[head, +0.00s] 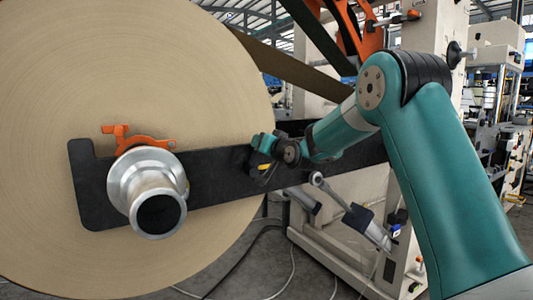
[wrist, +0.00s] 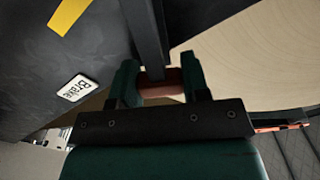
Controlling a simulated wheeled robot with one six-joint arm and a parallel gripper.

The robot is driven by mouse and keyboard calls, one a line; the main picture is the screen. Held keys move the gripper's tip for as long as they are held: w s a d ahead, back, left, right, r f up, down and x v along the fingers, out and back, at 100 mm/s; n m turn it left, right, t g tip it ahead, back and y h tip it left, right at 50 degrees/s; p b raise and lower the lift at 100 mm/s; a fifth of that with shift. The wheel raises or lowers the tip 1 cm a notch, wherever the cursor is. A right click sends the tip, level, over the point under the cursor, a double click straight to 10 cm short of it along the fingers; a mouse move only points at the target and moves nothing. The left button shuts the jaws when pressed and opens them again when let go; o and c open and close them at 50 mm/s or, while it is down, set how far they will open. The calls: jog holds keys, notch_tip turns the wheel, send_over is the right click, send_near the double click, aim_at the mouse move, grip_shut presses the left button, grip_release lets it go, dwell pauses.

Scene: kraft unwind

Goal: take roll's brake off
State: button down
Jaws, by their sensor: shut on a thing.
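The big kraft paper roll (head: 60,80) fills the left of the head view, with a metal shaft end (head: 150,180) in its core, lying in the dark arm plate (head: 212,185). My gripper (head: 262,148) is at the plate's right part, beside the roll face. In the wrist view my gripper (wrist: 160,84) has its teal fingers closed on the reddish-brown end of a dark brake lever (wrist: 143,30). The lever is hard to see in the head view, hidden by the gripper.
An orange latch (head: 138,140) sits over the shaft end. A yellow stripe (wrist: 69,14) marks the plate near the lever. A grey cylinder (head: 368,226) and the pale machine frame (head: 345,255) stand below my arm. Cables lie on the floor.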

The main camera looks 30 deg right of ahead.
jog(key=shift+a+n, duration=0.3)
jog(key=shift+n, duration=0.2)
jog(key=shift+r, duration=0.1)
jog(key=c, duration=0.6)
grip_release()
jog(key=shift+s, duration=0.1)
jog(key=s+b, duration=0.2)
jog(key=s, duration=1.5)
jog(key=shift+s+d+b, duration=0.15)
jog(key=shift+d+b, duration=0.1)
jog(key=shift+b, duration=0.05)
